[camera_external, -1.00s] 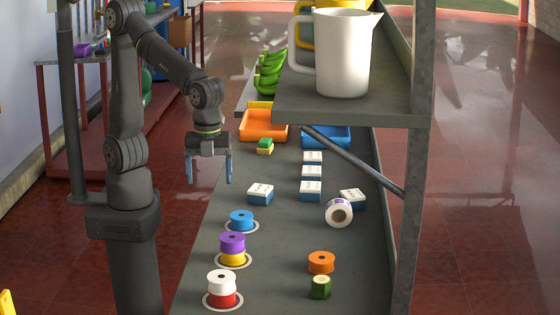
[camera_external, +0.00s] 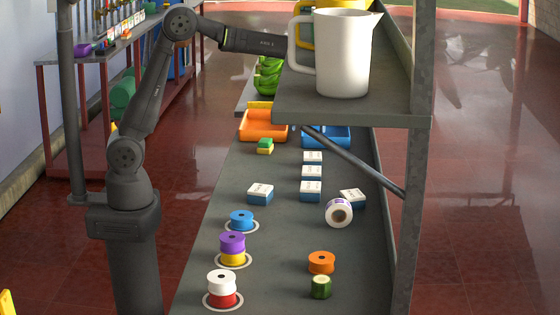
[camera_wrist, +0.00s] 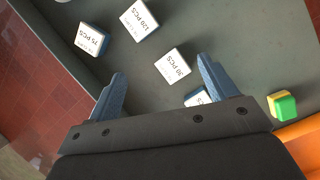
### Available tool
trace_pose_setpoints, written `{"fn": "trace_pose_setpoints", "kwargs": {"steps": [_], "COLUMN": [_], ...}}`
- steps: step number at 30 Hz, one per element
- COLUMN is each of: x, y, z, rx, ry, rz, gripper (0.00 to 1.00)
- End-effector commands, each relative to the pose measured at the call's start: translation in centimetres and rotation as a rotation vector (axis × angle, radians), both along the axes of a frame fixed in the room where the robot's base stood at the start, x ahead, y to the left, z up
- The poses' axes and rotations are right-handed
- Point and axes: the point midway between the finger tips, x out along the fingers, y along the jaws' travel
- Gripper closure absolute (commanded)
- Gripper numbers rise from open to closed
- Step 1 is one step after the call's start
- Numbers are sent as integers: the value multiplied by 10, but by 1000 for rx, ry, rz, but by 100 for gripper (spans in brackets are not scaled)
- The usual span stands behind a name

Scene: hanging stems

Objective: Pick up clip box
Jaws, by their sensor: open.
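Several white-topped blue boxes, which I take for the clip boxes, stand on the grey bench. In the external view, one (camera_external: 260,194) sits apart at left, three form a column near the middle (camera_external: 311,172), and one is tilted (camera_external: 352,196) beside a tape roll. The wrist view shows boxes reading 75 PCS (camera_wrist: 91,38), 120 PCS (camera_wrist: 138,19) and 30 PCS (camera_wrist: 172,65), with another (camera_wrist: 197,97) partly hidden by a finger. My gripper (camera_wrist: 160,67) is open and empty above the bench, the 30 PCS box showing between its fingers. The shelf and jug hide it in the external view.
A raised shelf (camera_external: 350,120) with a white jug (camera_external: 342,55) overhangs the bench, with a diagonal brace (camera_external: 350,158) below. A green-yellow block (camera_wrist: 282,106) lies near the orange tray (camera_external: 263,125). Spools (camera_external: 233,243), a tape roll (camera_external: 339,213) and a blue tray (camera_external: 326,137) share the bench.

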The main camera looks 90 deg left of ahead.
Motion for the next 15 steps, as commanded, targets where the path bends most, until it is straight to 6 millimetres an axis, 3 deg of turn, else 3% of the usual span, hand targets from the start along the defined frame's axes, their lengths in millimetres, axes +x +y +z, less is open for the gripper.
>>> {"fn": "trace_pose_setpoints", "kwargs": {"steps": [1, 6, 10, 15], "x": [3, 5, 5, 5], "y": [23, 68, 82, 73], "z": [0, 1, 0, -22], "rx": [-11, -39, -48, -50], "ry": [22, 80, 101, 107], "rz": [98, 332, 405, 415], "gripper": [22, 22, 22, 22]}}
